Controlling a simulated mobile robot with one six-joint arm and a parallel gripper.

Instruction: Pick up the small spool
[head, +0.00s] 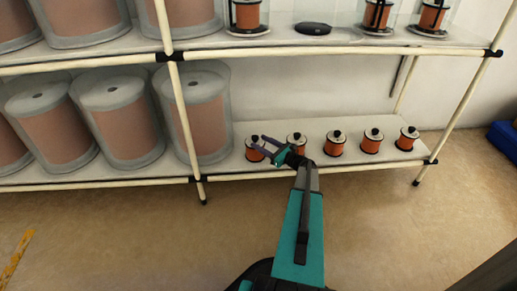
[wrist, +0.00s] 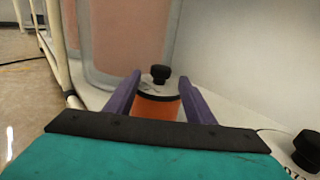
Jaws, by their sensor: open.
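Several small spools with orange winding, white tops and black knobs stand in a row on the lower shelf (head: 228,168). The leftmost small spool (head: 252,155) is at my gripper (head: 258,143), partly covered by it in the head view. In the wrist view that spool (wrist: 156,107) stands upright between the two purple fingers of my gripper (wrist: 158,92). The fingers are open, one on each side of it. I cannot tell whether they touch it. Its lower part is hidden by my gripper's body.
Large wrapped orange drums (head: 205,110) stand just left of the spool. Another small spool (wrist: 306,152) is close on the right. A shelf post (head: 185,125) and the upper shelf (head: 340,44) frame the space. The floor in front is clear.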

